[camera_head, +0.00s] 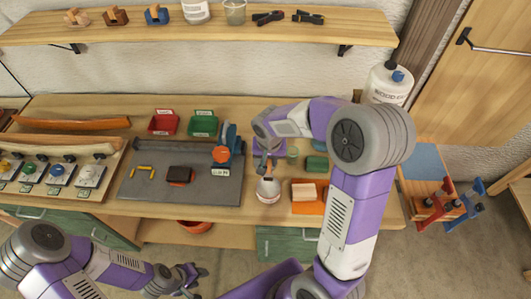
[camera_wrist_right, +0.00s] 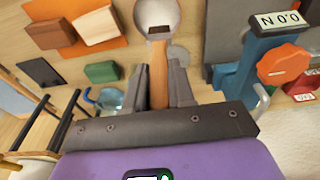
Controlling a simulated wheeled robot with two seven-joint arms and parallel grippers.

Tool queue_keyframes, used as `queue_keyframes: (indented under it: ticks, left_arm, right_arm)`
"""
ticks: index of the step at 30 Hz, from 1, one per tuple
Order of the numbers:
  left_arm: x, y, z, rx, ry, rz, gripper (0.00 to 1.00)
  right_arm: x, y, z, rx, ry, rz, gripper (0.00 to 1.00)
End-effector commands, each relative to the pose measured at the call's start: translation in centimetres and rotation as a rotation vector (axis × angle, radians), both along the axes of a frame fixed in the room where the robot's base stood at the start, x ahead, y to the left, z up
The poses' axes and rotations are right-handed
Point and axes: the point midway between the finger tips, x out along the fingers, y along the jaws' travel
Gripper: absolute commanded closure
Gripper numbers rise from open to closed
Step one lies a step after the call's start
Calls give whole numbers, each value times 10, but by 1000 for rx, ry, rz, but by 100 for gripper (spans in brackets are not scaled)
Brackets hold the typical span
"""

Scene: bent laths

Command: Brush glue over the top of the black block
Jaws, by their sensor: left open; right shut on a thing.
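The black block (camera_head: 180,174) lies on the grey mat (camera_head: 140,190), with an orange-brown piece showing at its edge. My right gripper (camera_head: 265,165) is shut on the wooden handle of a brush (camera_wrist_right: 158,78). The brush points down into a small whitish pot (camera_head: 268,190), which also shows in the right wrist view (camera_wrist_right: 170,12). The bristles are hard to make out, and I cannot tell if they carry glue. My left gripper (camera_head: 185,280) is open and empty, low in front of the bench, away from the block.
A blue clamp-like stand with an orange knob (camera_head: 222,153) stands between block and pot. An orange mat (camera_head: 310,207) with wood blocks lies right of the pot. Yellow pieces (camera_head: 145,168) lie left of the block. Red (camera_head: 164,124) and green (camera_head: 203,124) bins stand behind.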

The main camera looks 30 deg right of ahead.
Motion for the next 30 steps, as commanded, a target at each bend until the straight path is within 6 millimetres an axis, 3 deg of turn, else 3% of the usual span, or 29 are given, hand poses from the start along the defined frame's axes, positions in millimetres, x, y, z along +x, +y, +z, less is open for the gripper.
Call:
queue_keyframes:
  ticks: [15,30]
  left_arm:
    - [0,0,-37,0,-1,0,57]
    - [0,0,-38,0,-1,0,57]
  right_arm:
    - [0,0,-52,0,1,1,100]
    - [0,0,-55,0,0,1,100]
